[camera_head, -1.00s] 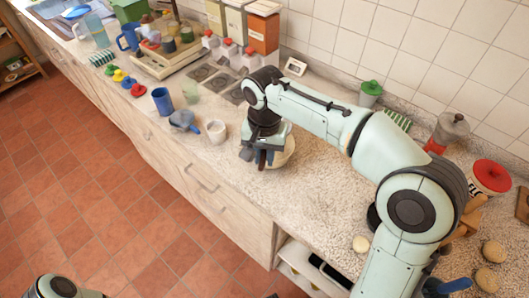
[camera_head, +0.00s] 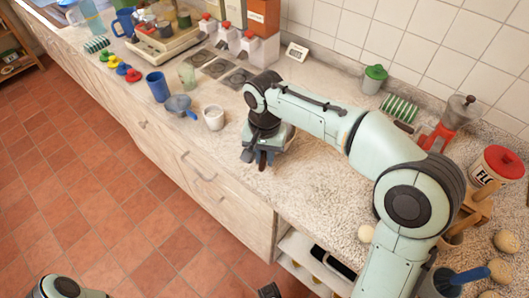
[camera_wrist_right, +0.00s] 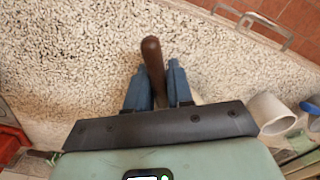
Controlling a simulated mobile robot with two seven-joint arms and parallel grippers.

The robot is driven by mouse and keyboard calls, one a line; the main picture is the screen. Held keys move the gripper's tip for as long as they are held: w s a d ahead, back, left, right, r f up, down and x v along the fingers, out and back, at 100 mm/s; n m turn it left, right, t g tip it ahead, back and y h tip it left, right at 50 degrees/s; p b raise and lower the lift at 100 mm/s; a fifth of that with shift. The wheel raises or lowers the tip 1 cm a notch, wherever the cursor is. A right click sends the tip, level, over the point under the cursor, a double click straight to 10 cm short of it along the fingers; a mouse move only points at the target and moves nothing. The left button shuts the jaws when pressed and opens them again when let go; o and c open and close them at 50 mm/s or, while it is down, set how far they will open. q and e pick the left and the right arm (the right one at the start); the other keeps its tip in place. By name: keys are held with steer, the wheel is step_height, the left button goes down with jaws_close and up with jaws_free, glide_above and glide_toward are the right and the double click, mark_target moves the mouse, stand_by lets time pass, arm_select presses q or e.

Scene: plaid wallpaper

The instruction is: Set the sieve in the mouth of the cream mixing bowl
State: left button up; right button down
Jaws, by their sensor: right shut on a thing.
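My right gripper (camera_head: 262,163) is low over the counter, right of the white cup, with its fingers pointing down. In the right wrist view the gripper (camera_wrist_right: 158,88) is shut on a brown handle (camera_wrist_right: 152,62), which sticks out past the fingers. I take it for the sieve's handle; the sieve's mesh and rim are hidden. I cannot make out the cream mixing bowl in the head view; the hand and forearm cover the area behind the fingers.
A white cup (camera_head: 214,117), a blue-grey pan (camera_head: 179,105) and a blue cup (camera_head: 158,87) stand left of the gripper.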

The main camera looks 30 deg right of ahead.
steer(key=shift+f, duration=0.2)
stand_by(0.6)
steer(key=c, duration=0.9)
jaws_free()
step_height(320, 180, up, 13)
steer(key=p, duration=0.3)
steer(key=shift+r, duration=0.15)
